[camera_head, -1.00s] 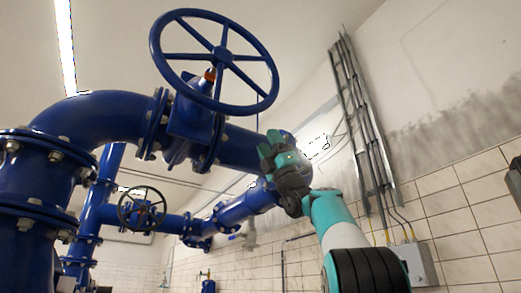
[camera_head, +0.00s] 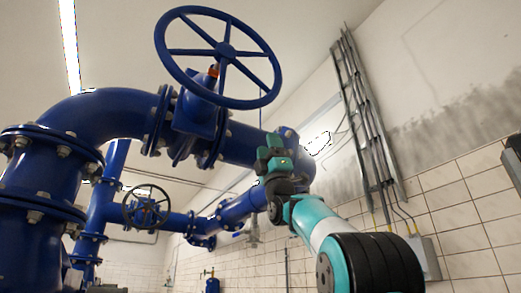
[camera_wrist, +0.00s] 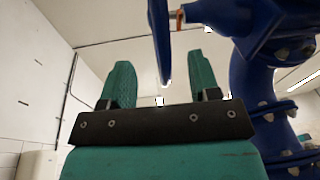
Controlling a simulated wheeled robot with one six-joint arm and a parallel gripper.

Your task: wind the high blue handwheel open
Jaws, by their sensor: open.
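The high blue handwheel (camera_head: 225,50), a spoked ring, sits tilted on top of a valve on the large blue pipe in the head view. My teal gripper (camera_head: 270,148) is below and right of its rim, clear of it in the picture. In the wrist view the wheel (camera_wrist: 160,40) shows nearly edge-on as a narrow blue strip. It lies between the lines of my two open fingers (camera_wrist: 160,78), with nothing gripped. An orange-red stem part (camera_wrist: 180,20) shows just right of the strip. Whether the fingers touch the rim cannot be told.
The blue pipe (camera_head: 110,115) and its bolted flanges run close behind and left of my gripper. A smaller, dark handwheel (camera_head: 146,207) is lower left. A cable ladder (camera_head: 365,120) and a grey box (camera_head: 425,257) are on the right wall. Open air lies right of the wheel.

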